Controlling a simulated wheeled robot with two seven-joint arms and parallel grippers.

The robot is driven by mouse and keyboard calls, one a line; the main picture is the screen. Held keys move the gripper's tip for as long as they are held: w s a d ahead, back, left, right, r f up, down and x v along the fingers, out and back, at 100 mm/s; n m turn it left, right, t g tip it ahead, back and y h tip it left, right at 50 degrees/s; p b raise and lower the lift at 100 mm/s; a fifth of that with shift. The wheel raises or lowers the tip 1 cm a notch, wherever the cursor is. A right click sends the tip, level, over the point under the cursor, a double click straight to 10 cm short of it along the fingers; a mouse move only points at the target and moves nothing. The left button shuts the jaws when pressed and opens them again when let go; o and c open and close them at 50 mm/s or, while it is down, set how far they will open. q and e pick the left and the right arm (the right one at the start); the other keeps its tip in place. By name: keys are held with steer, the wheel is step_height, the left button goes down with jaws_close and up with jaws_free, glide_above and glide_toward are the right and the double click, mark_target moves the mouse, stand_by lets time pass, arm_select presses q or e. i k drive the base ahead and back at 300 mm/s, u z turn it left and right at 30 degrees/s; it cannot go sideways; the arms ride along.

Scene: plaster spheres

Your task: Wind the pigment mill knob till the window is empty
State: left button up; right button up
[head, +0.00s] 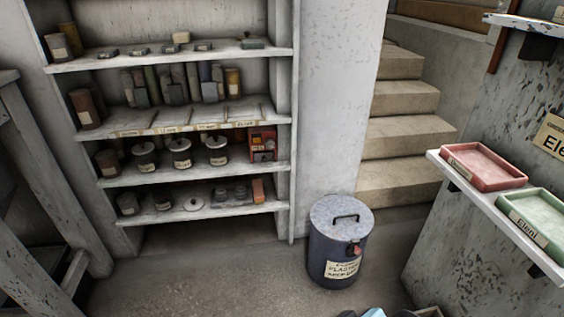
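A red box-shaped device (262,145) stands at the right end of the third shelf from the top. It has small dark and pale patches on its front. It may be the pigment mill, but it is too small to be sure, and I cannot make out a knob or what a window holds. Neither of my grippers is in view.
The shelf unit (293,120) holds jars, lidded pots and books. A dark blue lidded bin (338,255) stands right of it. Stone steps (398,135) rise behind. A red tray (484,167) and green tray (540,218) sit on a right-hand ledge. Floor before the shelves is clear.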

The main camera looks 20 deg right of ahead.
mark_target(270, 143)
steer(key=u, duration=0.75)
steer(key=i, duration=1.4)
steer(key=z, duration=0.85)
steer(key=i, duration=0.45)
steer(key=z, duration=0.5)
